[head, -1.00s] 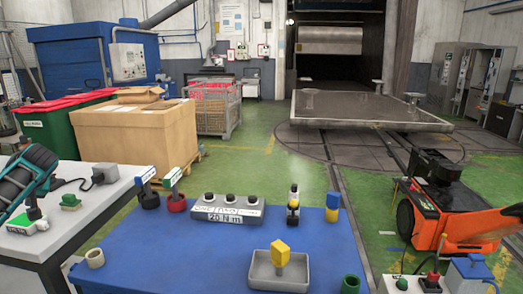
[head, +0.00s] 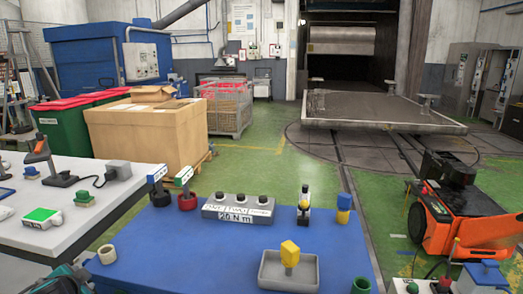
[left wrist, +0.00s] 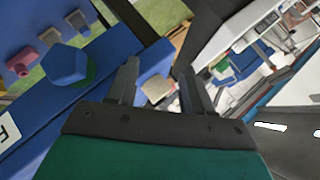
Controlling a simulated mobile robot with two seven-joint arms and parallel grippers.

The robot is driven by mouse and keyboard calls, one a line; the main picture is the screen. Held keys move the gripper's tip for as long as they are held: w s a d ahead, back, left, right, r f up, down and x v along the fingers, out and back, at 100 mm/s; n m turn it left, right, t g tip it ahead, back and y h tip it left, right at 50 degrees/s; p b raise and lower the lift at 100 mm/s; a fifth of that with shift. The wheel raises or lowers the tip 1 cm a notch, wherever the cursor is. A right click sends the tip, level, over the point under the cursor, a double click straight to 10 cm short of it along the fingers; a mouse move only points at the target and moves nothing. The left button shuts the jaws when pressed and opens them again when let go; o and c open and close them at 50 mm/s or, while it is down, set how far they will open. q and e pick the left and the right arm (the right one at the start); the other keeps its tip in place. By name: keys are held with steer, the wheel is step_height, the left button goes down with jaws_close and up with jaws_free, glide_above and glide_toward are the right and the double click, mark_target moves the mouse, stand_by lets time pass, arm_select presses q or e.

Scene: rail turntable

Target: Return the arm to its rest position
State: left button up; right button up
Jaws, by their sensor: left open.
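My left arm (head: 68,279) shows only as a teal and black piece at the bottom left edge of the head view, by the corner where the blue table meets the white bench. My left gripper (left wrist: 160,88) shows in the left wrist view with its two dark fingers apart. A pale object shows behind and between the fingers, and I cannot tell which it is; nothing appears gripped. My right gripper is in neither current view.
The blue table (head: 150,262) carries a grey tray (head: 305,270) with a yellow-topped piece (head: 289,254), a grey block with several black-topped posts (head: 238,208) and a pale ring (head: 107,254). The white bench (head: 75,232) stands left. An orange machine (head: 455,225) stands right.

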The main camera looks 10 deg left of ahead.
arm_select(q)
steer(key=s+d+f+m+h, duration=0.3)
steer(key=s+d+h, duration=0.1)
steer(key=s+d, duration=0.45)
steer(key=s+d+f+m+h, duration=0.35)
steer(key=s+d, duration=0.35)
steer(key=d, duration=0.3)
steer(key=d+f+n, duration=0.1)
steer(key=d+n, duration=0.3)
steer(key=d, duration=0.5)
steer(key=s+d+f+n+t, duration=0.1)
steer(key=d+n, duration=0.4)
steer(key=d, duration=0.4)
steer(key=shift+s+f+t+h, duration=0.3)
steer(key=shift+f+h, duration=0.05)
steer(key=shift+h, duration=0.1)
steer(key=shift+c, duration=0.2)
